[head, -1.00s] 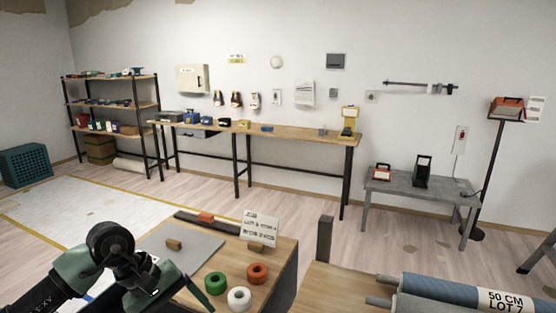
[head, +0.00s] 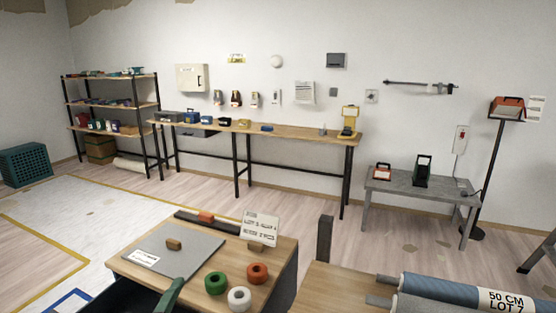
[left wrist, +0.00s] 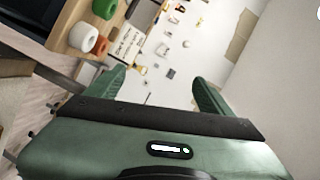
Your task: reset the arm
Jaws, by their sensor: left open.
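My left arm shows only as a dark green part at the bottom edge of the head view, in front of the near table. In the left wrist view my left gripper (left wrist: 160,92) has its two green fingers spread apart with nothing between them. Beyond the fingers are the far wall and the small near table, seen tilted. My right gripper is in neither view.
The near table (head: 262,283) carries a grey mat (head: 190,262) with a brown block (head: 174,244), green (head: 215,283), white (head: 239,299) and orange (head: 257,273) rolls, and a sign card (head: 260,228). Wallpaper rolls (head: 450,290) lie at lower right. Open floor lies beyond.

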